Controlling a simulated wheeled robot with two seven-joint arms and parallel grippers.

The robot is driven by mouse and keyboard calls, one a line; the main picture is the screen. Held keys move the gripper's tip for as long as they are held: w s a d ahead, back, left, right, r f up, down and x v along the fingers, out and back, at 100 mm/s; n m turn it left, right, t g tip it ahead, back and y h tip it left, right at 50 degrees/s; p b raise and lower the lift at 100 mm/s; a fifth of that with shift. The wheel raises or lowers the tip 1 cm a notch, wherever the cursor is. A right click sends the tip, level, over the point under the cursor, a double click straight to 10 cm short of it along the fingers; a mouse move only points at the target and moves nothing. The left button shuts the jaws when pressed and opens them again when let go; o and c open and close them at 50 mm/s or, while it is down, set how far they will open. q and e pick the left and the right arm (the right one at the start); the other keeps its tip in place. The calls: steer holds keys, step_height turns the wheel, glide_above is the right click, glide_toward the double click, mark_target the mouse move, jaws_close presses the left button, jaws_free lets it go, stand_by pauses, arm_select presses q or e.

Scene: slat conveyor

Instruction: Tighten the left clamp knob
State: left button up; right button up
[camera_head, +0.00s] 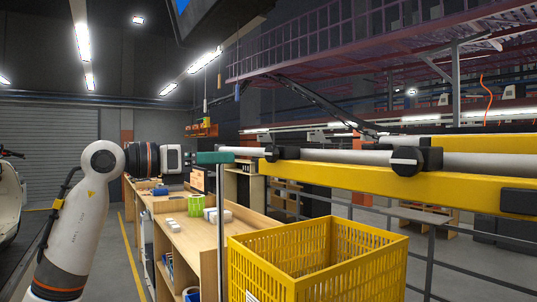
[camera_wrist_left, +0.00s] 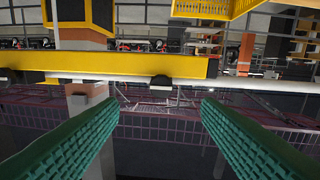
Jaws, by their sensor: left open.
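The yellow rail (camera_head: 460,190) runs across the right of the head view with a pale tube along it. A black clamp knob (camera_head: 271,153) sits at its left end, and a larger black knob (camera_head: 407,161) with a pale bar mark sits further right. My left gripper (camera_head: 229,157) points right toward the left-end knob, a short gap away. In the left wrist view my green ribbed fingers (camera_wrist_left: 159,101) are spread wide with nothing between them. A small black knob (camera_wrist_left: 160,82) on the yellow rail shows beyond the gap, roughly centred. My right gripper is out of view.
A yellow slatted crate (camera_head: 320,262) stands below the rail. Wooden benches (camera_head: 190,235) with small white items and a green container (camera_head: 196,205) lie behind my left gripper. Dark railing posts stand under the rail at right. The floor at left is mostly clear.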

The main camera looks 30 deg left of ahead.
mark_target(268, 152)
arm_select(q)
steer(key=shift+y, duration=0.3)
steer(key=p+x, duration=0.1)
steer(key=x, duration=0.2)
steer(key=r+p+x, duration=0.1)
steer(key=x, duration=0.2)
steer(key=p+x, duration=0.2)
steer(key=x, duration=0.2)
steer(key=shift+d+r, duration=0.1)
steer(key=shift+r, duration=0.05)
steer(key=shift+w+d, duration=0.25)
steer(key=shift+w, duration=0.3)
steer(key=shift+c, duration=0.6)
steer(key=c, duration=0.9)
